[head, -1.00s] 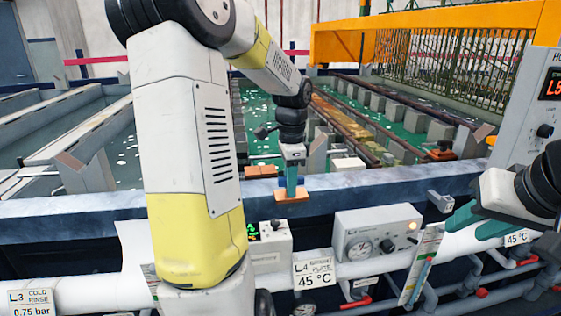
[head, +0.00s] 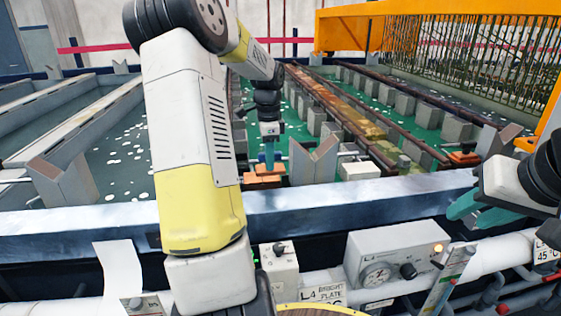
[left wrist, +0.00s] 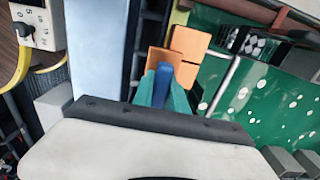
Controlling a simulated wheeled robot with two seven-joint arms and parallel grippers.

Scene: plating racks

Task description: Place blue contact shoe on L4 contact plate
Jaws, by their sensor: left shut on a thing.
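The blue contact shoe has a blue grip (left wrist: 163,82) and an orange base (left wrist: 158,57) in the left wrist view. My left gripper (head: 268,156) is shut on the blue grip, with teal fingers on both sides. The orange contact plate (left wrist: 190,40) lies right beside the shoe in the left wrist view, with a seam across it. In the head view, the orange pieces overlap below my left gripper at the tank rim. I cannot tell whether the shoe touches the plate. My right gripper (head: 474,207) is empty at the right, its teal fingers apart.
The tank's blue-grey rim (head: 330,200) runs across in front. A grey V-shaped block (head: 315,163) and a white block (head: 358,170) stand right of the orange pieces. The L4 control box (head: 395,255) and white pipe are nearer. Green liquid lies beyond.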

